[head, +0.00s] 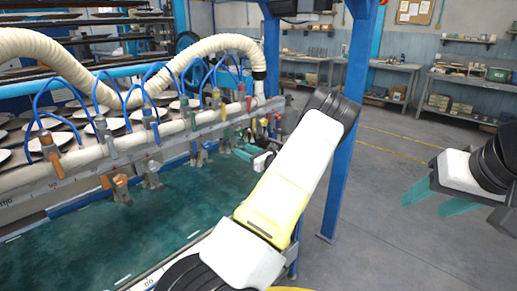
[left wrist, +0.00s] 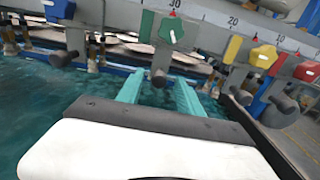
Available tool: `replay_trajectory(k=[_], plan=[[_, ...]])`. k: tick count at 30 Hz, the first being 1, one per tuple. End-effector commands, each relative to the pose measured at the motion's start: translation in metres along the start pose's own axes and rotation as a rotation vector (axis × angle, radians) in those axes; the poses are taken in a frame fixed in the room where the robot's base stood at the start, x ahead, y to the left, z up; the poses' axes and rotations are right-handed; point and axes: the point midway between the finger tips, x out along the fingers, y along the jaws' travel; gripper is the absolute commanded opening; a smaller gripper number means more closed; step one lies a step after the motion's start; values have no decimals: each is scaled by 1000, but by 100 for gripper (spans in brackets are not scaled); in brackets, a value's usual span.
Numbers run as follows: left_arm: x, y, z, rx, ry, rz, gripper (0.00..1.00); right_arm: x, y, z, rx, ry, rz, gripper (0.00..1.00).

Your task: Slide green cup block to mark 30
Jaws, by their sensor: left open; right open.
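The green cup block (left wrist: 170,32) hangs on the scale rail in the left wrist view, with a small red pointer on top close under the number 30 (left wrist: 173,4). Its grey knob (left wrist: 158,76) sticks out toward me. My left gripper (left wrist: 158,88) is open, its teal fingers on either side of the space below the knob; contact cannot be told. In the head view my left gripper (head: 233,149) is at the rail's right part, partly hidden by its own wrist. My right gripper (head: 437,197) is open and empty at the right, away from the machine.
A yellow block (left wrist: 262,57) and a red block (left wrist: 306,71) hang right of the green one. Blue hoses (head: 165,75) arch above the rail. A blue post (head: 346,130) stands right of the left arm. Open floor lies right.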

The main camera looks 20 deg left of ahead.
Motion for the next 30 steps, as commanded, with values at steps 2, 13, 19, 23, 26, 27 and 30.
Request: replay_trajectory(k=[2, 13, 19, 23, 26, 27, 30], plan=[[-16, -1, 0, 0, 2, -4, 43, 0, 0, 0, 0, 0, 0, 53], [-50, 0, 0, 1, 0, 1, 43, 0, 0, 0, 0, 0, 0, 53], [-50, 0, 0, 0, 0, 1, 43, 0, 0, 0, 0, 0, 0, 53], [-50, 0, 0, 0, 0, 0, 43, 0, 0, 0, 0, 0, 0, 53], [-50, 3, 2, -13, 11, 12, 43, 0, 0, 0, 0, 0, 0, 53], [-49, 8, 4, -32, 26, 27, 43, 0, 0, 0, 0, 0, 0, 53], [-47, 31, 13, -119, 97, 105, 43, 0, 0, 0, 0, 0, 0, 53]])
